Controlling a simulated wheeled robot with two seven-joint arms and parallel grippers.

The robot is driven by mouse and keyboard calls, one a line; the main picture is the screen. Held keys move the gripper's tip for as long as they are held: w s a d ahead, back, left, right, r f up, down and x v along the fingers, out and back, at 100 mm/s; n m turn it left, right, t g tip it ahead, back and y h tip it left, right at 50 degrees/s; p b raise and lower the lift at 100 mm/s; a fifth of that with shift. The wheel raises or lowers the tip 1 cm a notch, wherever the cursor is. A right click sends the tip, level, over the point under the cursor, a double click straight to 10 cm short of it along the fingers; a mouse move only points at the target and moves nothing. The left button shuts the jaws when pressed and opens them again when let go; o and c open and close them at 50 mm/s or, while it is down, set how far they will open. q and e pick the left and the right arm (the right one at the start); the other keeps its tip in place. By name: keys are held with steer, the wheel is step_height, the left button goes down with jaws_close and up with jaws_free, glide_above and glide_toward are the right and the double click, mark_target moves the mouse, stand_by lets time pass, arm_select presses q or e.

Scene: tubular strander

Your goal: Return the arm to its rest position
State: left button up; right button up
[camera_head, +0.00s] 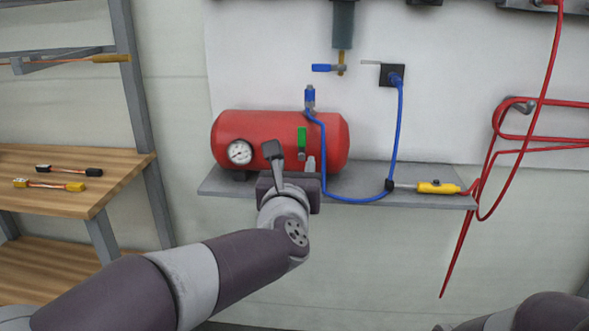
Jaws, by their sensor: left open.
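My left arm (215,270) comes in from the lower left and reaches forward to the middle of the picture. My left gripper (291,159) is at its end, open, with no object seen between its fingers. It overlaps the front of the red tank (235,128) in the view; I cannot tell whether it touches it. Part of my right arm (545,312) shows at the lower right corner; its gripper is out of view.
The tank, with a gauge (239,152), sits on a grey wall shelf (225,187). A blue hose (395,140) runs to a yellow tool (438,188). A red hose (490,180) hangs at right. A wooden bench (120,165) at left holds two small tools.

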arm_select(q)
steer(key=shift+s, duration=0.15)
steer(key=s+d+f+m+g+h, duration=0.15)
steer(key=s+f+m+g, duration=0.25)
steer(key=f+m, duration=0.7)
steer(key=s+f+m+g+h, duration=0.2)
steer(key=s+f+m+g, duration=0.45)
steer(key=m, duration=0.95)
steer(key=s+a+f+m+g+y, duration=0.4)
steer(key=s+a+f+m+g, duration=0.2)
steer(key=s+a+f+m, duration=0.65)
steer(key=a+r+n+p, duration=0.3)
steer(key=r+p, duration=2.6)
steer(key=p, duration=0.2)
steer(key=shift+s, duration=0.2)
